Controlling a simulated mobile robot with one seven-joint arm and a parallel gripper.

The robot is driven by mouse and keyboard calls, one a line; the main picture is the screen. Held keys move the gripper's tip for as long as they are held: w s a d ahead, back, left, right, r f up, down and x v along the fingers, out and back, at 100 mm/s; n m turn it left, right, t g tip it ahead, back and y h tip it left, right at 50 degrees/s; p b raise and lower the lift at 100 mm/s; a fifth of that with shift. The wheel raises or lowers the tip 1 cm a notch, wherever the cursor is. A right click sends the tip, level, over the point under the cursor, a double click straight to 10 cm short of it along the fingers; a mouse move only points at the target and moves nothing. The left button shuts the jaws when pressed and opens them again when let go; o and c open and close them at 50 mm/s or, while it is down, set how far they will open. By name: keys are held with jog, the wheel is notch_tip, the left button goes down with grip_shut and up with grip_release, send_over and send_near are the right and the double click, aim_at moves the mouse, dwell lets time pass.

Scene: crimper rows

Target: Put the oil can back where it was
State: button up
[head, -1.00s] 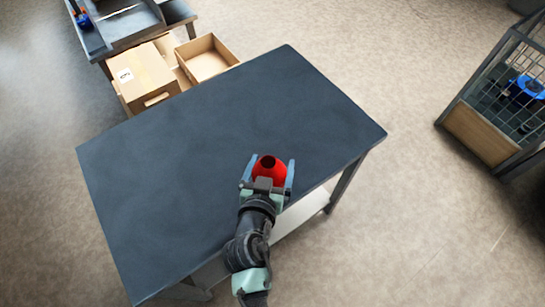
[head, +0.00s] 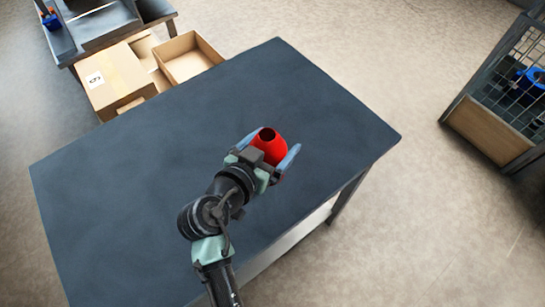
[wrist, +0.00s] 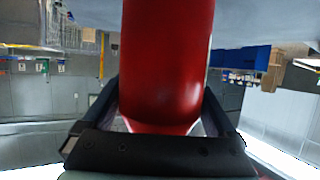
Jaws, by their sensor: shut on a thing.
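The oil can is a red, rounded body with a dark opening at its top (head: 271,149). In the head view it is between the blue-grey fingers of my gripper (head: 272,147), which is shut on it. In the wrist view the red can (wrist: 167,65) fills the middle, with a dark finger on each side. The can is over the dark table (head: 130,180); I cannot tell whether it touches the top. Its lower part is hidden by my gripper in the head view.
The rest of the tabletop is bare. Cardboard boxes (head: 115,77) and an open box (head: 190,58) stand on the floor beyond the table's far left edge. Another bench (head: 105,22) is at top left. A wire-mesh cage (head: 510,85) with a blue thing inside stands at right.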

jog(key=shift+f, duration=2.35)
jog(key=shift+f+b, duration=0.1)
jog(key=shift+b, duration=0.2)
jog(key=o, duration=1.3)
